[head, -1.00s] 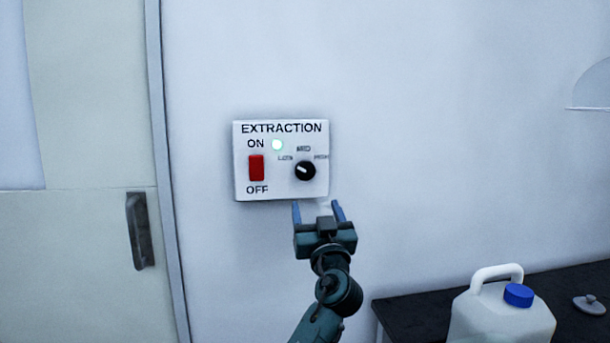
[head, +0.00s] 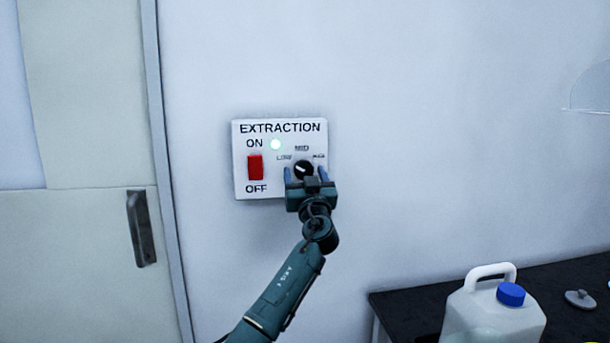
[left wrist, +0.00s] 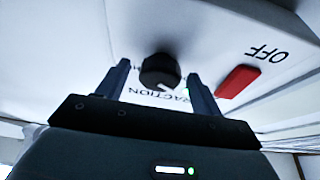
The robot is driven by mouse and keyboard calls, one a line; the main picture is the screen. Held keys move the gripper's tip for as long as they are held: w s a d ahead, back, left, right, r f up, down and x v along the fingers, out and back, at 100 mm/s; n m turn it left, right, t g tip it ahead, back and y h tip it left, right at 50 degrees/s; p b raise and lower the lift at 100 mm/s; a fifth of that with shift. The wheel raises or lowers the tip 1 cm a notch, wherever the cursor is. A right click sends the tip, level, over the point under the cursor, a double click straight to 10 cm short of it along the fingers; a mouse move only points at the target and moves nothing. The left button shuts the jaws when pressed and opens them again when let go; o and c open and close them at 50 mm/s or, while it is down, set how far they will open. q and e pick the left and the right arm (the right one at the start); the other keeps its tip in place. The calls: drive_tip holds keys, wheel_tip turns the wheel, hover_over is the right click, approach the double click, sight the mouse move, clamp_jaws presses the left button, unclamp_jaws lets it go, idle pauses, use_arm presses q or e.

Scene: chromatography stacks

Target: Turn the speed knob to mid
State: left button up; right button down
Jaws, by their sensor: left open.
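The knob's white mark points up and left, towards LOW. My left gripper (head: 305,174) is open just in front of the knob, one finger on each side. In the left wrist view the knob (left wrist: 160,70) is between the spread fingers, with gaps on both sides. I cannot see my right gripper.
A black bench (head: 400,308) at the lower right holds a white jug (head: 490,318) with a blue cap (head: 511,294) and a small grey lid (head: 580,299). A door with a dark handle (head: 141,228) is at the left. The wall around the box is clear.

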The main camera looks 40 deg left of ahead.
use_arm(q)
drive_tip(key=shift+c, duration=0.5)
drive_tip(key=c, duration=0.9)
